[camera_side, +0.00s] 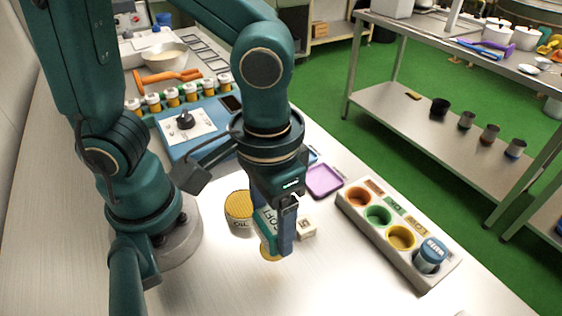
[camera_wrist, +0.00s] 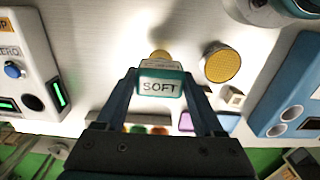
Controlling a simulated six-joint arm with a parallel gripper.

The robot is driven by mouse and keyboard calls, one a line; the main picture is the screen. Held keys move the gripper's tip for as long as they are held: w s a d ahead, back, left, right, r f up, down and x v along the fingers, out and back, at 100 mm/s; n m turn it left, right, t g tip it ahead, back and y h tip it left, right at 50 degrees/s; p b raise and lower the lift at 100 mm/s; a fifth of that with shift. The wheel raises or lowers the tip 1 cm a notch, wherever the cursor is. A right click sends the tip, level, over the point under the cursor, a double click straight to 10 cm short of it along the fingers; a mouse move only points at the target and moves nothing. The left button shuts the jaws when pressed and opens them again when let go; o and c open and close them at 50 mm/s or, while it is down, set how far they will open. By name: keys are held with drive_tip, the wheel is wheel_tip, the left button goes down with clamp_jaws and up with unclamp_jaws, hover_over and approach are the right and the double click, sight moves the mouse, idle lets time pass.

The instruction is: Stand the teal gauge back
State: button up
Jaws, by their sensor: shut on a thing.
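The teal gauge (camera_side: 266,222) is between the fingers of my gripper (camera_side: 284,240), which is shut on it above the white table. In the wrist view it shows a white label reading SOFT (camera_wrist: 160,86), with my gripper (camera_wrist: 164,92) on both sides. A yellowish end (camera_wrist: 158,57) shows beyond it. A white rack (camera_side: 398,235) stands to the right, with orange (camera_side: 359,196), green (camera_side: 378,215) and yellow (camera_side: 401,237) sockets that look empty. A blue gauge (camera_side: 431,254) stands in the rack's near end.
A jar marked OIL with a yellow lid (camera_side: 238,206) stands just left of my gripper. A small pale cube (camera_side: 307,229) and a purple tray (camera_side: 324,180) lie between gripper and rack. A blue panel with a black knob (camera_side: 185,121) is behind. The near table is clear.

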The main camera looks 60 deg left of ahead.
drive_tip(key=shift+f, duration=1.95)
drive_tip(key=shift+f, duration=0.2)
drive_tip(key=o, duration=1.1)
drive_tip(key=shift+r, duration=0.15)
